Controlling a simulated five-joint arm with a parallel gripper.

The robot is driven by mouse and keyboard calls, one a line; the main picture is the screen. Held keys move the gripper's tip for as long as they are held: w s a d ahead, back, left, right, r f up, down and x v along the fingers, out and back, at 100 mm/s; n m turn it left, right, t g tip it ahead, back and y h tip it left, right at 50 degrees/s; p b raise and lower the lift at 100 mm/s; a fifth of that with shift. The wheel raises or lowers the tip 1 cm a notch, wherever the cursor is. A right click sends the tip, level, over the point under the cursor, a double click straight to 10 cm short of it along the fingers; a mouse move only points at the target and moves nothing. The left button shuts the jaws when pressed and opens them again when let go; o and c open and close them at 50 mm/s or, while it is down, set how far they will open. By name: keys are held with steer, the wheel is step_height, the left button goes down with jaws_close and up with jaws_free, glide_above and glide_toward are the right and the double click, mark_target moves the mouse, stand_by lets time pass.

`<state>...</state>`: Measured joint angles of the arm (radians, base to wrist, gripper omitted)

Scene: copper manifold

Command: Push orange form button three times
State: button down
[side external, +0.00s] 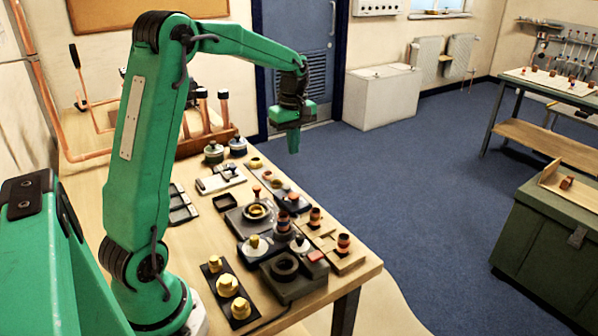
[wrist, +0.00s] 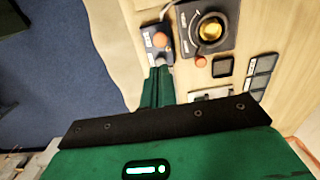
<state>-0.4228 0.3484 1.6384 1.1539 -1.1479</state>
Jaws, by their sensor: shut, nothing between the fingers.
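An orange round knob (side external: 256,190) stands on the table beside a dark square plate with a gold dial (side external: 258,210). It also shows in the wrist view (wrist: 201,61). A second orange button sits on a small dark blue box (wrist: 159,40) in the wrist view. I cannot tell which one is the form button; no label is readable. My gripper (side external: 293,143) hangs in the air, above and apart from both, pointing down near the table's far edge. In the wrist view its green fingers (wrist: 158,76) are together and empty.
Gold knobs on a black strip (side external: 228,285), copper-and-black fittings (side external: 344,244) and a dark ring block (side external: 288,275) crowd the near table. A wooden rack with copper pipes (side external: 205,142) stands behind. Blue floor (side external: 420,190) lies beyond the table edge.

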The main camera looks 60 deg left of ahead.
mark_target(294, 195)
steer(key=shift+r, duration=0.45)
steer(key=shift+f, duration=0.1)
step_height(294, 195, down, 14)
steer(key=shift+r, duration=0.1)
stand_by(0.7)
steer(key=shift+f, duration=1.1)
step_height(294, 195, up, 14)
steer(key=shift+r, duration=0.2)
